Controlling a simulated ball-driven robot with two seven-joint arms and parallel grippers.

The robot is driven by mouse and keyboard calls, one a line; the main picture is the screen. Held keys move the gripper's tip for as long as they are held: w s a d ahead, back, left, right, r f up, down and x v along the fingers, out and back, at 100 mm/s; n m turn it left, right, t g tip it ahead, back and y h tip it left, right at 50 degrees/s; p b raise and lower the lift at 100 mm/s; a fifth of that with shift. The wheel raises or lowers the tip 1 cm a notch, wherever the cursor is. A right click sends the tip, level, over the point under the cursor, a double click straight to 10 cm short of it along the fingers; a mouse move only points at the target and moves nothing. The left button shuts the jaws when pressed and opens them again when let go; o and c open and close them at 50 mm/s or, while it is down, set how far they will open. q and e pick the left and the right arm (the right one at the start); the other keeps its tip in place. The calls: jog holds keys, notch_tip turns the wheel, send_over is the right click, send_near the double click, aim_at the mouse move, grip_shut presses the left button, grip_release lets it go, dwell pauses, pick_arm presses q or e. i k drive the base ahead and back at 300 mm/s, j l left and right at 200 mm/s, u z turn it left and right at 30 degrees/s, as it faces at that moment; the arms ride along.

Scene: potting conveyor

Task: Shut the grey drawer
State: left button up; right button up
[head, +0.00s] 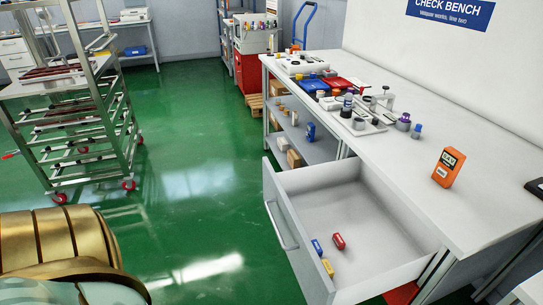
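The grey drawer (292,222) is pulled well out of the right-hand bench, toward the aisle on the left. Its front panel carries a bar handle (281,226) on the outer face. Inside lie a small red item (338,241), a blue item (317,247) and a yellow item (327,267), near the front panel. The rest of the drawer floor is bare. Neither gripper shows in the head view. A gold rounded part at the bottom left seems to be mine, well apart from the drawer.
The white bench top (400,165) holds an orange meter (448,167), a red tray (338,84), a blue tray (313,85) and several small parts. Open shelves (312,140) sit beyond the drawer. A wheeled rack (75,130) stands left. The green floor (195,160) between is clear.

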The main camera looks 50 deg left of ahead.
aim_at(388, 248)
jog(key=i+j+u, duration=0.2)
jog(key=u, duration=0.2)
jog(key=i+j+u, duration=0.2)
jog(key=u, duration=0.15)
jog(key=i+j+u, duration=0.1)
jog(key=i+u, duration=0.3)
jog(key=k, duration=0.1)
